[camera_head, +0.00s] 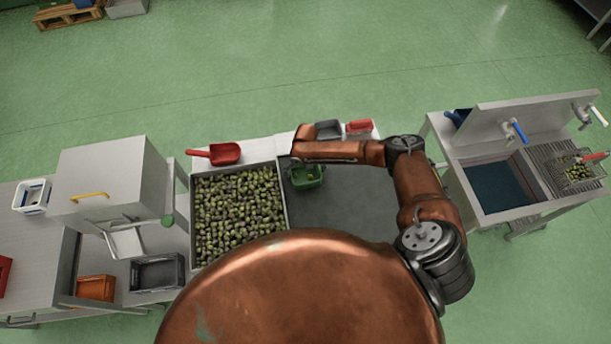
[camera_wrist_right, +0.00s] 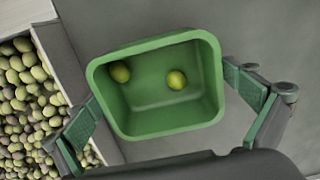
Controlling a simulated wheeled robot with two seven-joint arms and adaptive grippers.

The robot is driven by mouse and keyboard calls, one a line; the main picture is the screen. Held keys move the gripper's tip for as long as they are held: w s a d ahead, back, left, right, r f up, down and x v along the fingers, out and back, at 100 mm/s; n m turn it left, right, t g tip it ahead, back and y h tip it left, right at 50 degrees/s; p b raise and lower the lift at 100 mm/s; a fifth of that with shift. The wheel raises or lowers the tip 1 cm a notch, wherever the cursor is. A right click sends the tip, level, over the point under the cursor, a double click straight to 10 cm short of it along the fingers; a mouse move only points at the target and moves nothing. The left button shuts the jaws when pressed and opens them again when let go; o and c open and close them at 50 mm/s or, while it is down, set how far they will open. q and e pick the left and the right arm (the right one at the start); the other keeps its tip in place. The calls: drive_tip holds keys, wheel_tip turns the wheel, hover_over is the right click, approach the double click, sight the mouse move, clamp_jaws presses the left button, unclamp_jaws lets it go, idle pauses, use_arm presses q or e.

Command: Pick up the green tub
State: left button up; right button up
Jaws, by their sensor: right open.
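The green tub (camera_head: 308,181) stands on the grey surface just right of the olive-filled bin. In the right wrist view the tub (camera_wrist_right: 168,127) is seen from above, with two yellow-green olives inside, one near the left wall and one near the middle. My right gripper (camera_wrist_right: 163,96) is open, with one finger on each side of the tub. The left finger is close to the tub's left wall and the right finger close to its right wall; I cannot tell whether they touch. In the head view my right wrist partly covers the tub. My left gripper is not seen.
The bin of olives (camera_head: 240,212) adjoins the tub's left. A red scoop (camera_head: 224,154), a dark tray (camera_head: 328,129) and a red tub (camera_head: 359,127) lie behind. A sink (camera_head: 497,187) is at right, a steel machine (camera_head: 110,178) at left. The grey surface right of the tub is clear.

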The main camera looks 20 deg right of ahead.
drive_tip(key=shift+c, duration=0.4)
drive_tip(key=c, duration=1.6)
